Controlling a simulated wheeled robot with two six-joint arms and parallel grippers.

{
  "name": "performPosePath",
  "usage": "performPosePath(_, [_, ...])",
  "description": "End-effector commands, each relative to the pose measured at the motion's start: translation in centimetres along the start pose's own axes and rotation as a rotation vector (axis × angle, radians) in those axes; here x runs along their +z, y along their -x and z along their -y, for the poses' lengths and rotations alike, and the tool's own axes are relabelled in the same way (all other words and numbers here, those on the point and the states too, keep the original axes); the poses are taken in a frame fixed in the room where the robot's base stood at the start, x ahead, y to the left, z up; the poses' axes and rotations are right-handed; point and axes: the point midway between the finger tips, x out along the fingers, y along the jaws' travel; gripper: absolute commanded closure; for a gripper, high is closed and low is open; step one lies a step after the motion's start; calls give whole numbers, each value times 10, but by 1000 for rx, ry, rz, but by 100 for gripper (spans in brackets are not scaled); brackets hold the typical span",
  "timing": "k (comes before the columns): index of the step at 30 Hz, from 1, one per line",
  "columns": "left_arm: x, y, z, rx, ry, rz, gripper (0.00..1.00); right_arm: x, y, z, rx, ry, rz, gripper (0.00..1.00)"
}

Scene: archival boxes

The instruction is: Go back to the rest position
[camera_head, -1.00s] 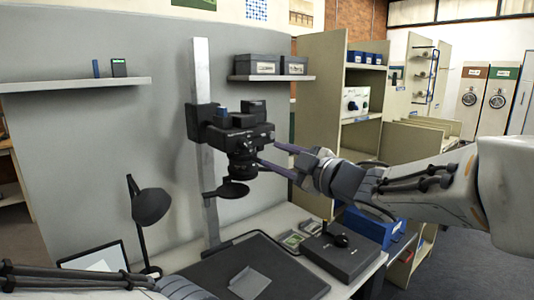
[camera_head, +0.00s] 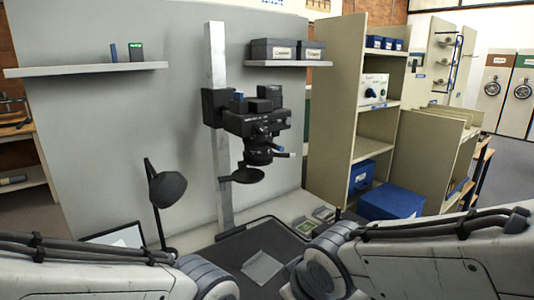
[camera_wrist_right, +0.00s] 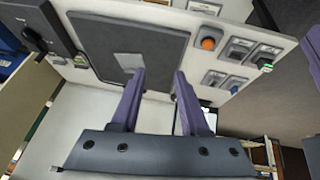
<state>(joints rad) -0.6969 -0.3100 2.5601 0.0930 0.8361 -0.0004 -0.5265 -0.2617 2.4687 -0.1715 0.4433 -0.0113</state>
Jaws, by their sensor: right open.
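My right gripper (camera_wrist_right: 159,75) shows in the right wrist view with its two purple fingers apart and nothing between them. Beyond the fingers lie the dark copy board and its grey sheet. In the head view my right arm comes in from the right, folded low across the front, and its fingers are hidden. My left arm comes in at the lower left; its gripper is out of the picture. The black copy camera (camera_head: 258,122) hangs on the upright grey column (camera_head: 219,130), with no gripper touching it.
The dark board (camera_head: 225,255) carries a grey sheet (camera_head: 263,267) on the desk. A black lamp (camera_head: 165,190) stands left of the column. Shelves hold dark boxes (camera_head: 288,50) above. Blue boxes (camera_head: 391,202) sit by the beige shelving at right.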

Motion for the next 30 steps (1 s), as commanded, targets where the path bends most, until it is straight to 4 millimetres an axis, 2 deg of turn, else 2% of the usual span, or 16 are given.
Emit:
performPosePath(1, [0, 0, 0, 0, 0, 0, 100, 21, 2, 18, -42, -11, 76, 55])
performPosePath(3, [0, 0, 0, 0, 0, 0, 100, 49, 5, 38, -90, -29, 177, 55])
performPosePath(9, [0, 0, 0, 0, 0, 0, 100, 118, 29, 87, -218, -53, 441, 55])
performPosePath(10, [0, 16, -1, 0, 0, 1, 100, 110, 43, 84, -216, -57, 438, 55])
performPosePath(17, [-4, 71, -5, 0, 0, -1, 100, 82, 90, 74, -211, -58, 430, 55])
performPosePath(24, [-8, 140, -10, 0, 0, 0, 100, 50, 151, 63, -210, -58, 429, 55])
performPosePath(27, [-9, 159, -12, 0, 0, 0, 100, 41, 167, 60, -209, -58, 429, 55])
performPosePath(30, [-9, 168, -12, 0, 0, 0, 100, 37, 175, 59, -209, -58, 428, 55])
